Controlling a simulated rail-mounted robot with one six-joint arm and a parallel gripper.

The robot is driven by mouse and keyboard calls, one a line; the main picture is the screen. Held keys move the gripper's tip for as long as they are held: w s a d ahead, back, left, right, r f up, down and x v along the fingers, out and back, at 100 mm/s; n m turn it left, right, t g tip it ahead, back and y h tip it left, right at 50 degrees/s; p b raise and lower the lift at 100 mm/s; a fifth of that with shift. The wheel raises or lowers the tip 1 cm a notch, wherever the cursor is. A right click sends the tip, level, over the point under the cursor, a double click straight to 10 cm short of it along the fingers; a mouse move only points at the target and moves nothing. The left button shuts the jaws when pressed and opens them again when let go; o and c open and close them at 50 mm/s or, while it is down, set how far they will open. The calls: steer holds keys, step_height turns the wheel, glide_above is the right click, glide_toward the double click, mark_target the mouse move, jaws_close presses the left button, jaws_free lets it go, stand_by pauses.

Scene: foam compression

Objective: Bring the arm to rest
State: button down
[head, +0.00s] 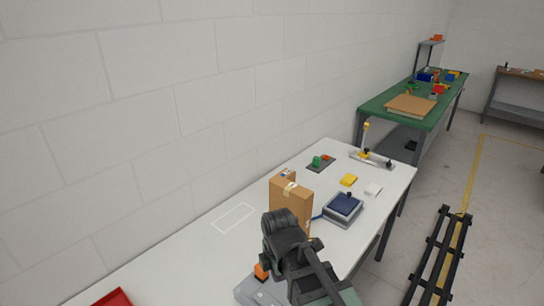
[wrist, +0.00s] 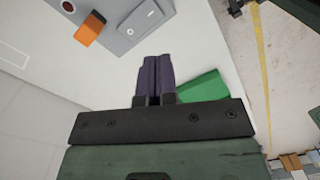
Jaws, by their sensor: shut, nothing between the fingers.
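My arm (head: 290,245) is black and shows at the lower middle of the head view, over the near part of the white table (head: 150,262). My gripper's fingertips cannot be made out there. In the wrist view my gripper (wrist: 155,62) has its two dark purple fingers together, with nothing between them.
A cardboard box (head: 291,205) stands right behind my arm. A red tray (head: 113,299) is at lower left. The table around the white outline (head: 233,218) is clear.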

steer(key=s+d+f+m+b, duration=0.1)
steer(key=s+d+m, duration=0.1)
steer(key=d+m, duration=1.2)
steer(key=m, duration=0.8)
steer(key=shift+d+f, duration=0.25)
steer(key=shift+d, duration=0.15)
